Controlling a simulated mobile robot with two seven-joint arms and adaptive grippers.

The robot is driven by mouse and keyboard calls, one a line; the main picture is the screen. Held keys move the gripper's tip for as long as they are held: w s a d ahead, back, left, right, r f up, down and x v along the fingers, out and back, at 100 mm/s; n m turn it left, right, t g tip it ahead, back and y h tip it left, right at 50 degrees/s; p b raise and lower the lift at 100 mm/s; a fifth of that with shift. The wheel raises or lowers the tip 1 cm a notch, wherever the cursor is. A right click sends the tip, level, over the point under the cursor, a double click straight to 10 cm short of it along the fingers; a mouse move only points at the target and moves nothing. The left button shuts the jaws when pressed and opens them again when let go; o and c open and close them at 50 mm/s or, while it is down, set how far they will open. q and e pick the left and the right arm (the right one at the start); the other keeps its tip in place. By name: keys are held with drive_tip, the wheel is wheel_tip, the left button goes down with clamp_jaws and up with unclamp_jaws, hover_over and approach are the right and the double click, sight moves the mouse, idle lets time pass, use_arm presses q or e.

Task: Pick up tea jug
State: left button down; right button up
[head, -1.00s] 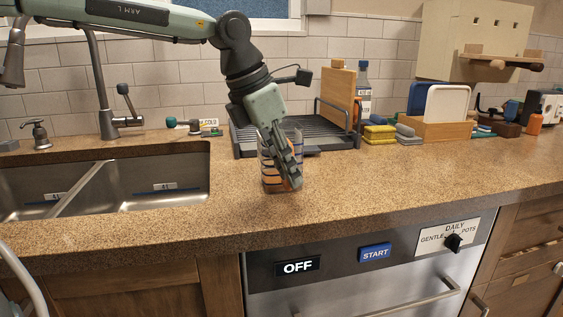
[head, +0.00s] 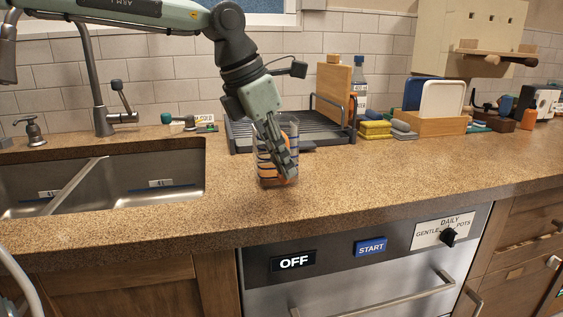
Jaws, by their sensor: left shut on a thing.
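The tea jug (head: 264,172) is a clear vessel with dark bands and orange parts. It stands upright on the brown speckled counter, in front of the dish rack; I cannot tell whether its base touches the counter. My left gripper (head: 285,170) reaches down over it from above and is shut on it, with the fingers hiding much of its right side and middle. My right gripper is not in view.
A black dish rack (head: 240,136) with an upright wooden board (head: 333,94) stands just behind the jug. A double sink (head: 130,186) lies to the left. Sponges (head: 376,129) and a wooden holder (head: 437,126) are to the right.

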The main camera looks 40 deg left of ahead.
use_arm(q)
drive_tip(key=shift+r, duration=1.85)
drive_tip(key=s+a+r+b, duration=0.1)
drive_tip(key=s+a+r, duration=0.6)
drive_tip(key=s, duration=0.2)
drive_tip(key=shift+b, duration=0.3)
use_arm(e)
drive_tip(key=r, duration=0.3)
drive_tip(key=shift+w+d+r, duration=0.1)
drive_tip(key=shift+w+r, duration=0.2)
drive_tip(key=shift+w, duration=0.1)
use_arm(q)
drive_tip(key=shift+s, duration=0.15)
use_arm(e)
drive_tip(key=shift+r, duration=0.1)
